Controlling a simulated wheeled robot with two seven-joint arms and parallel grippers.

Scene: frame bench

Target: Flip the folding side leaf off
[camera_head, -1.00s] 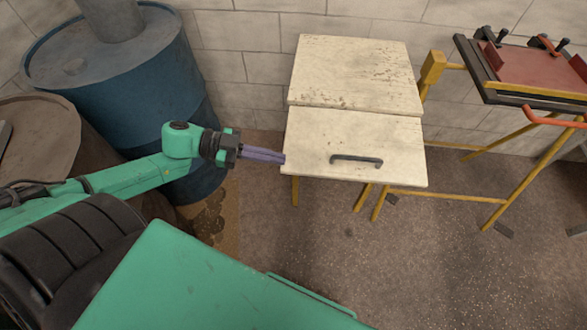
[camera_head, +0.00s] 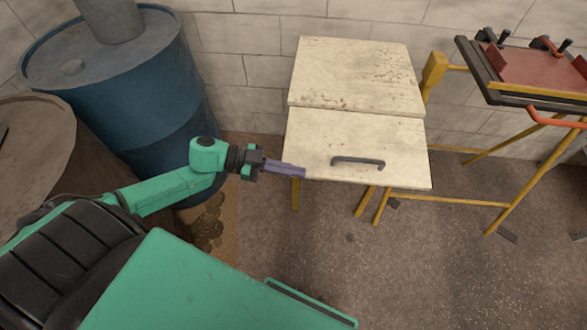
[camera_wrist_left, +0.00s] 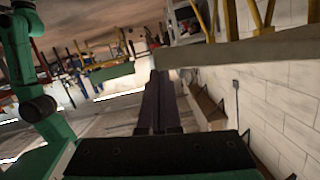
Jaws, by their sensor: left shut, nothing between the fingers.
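The folding side leaf (camera_head: 310,138) is a worn cream panel with a dark bar handle (camera_head: 358,161) near its front edge. It joins a back panel (camera_head: 355,70) along a seam and looks raised, roughly in line with it. My left gripper (camera_head: 303,170) is shut and empty, with its purple fingers at the leaf's front left corner. The fingertips overlap that corner in the head view; I cannot tell whether they touch. In the left wrist view the shut fingers (camera_wrist_left: 158,85) point forward, just left of a pale slab edge. My right gripper is not in view.
A blue drum (camera_head: 150,100) and a brown drum (camera_head: 30,155) stand at the left. A yellow-legged stand with a red top (camera_head: 535,70) is at the right. A block wall is behind the panel. The floor in front of the leaf (camera_head: 400,265) is clear.

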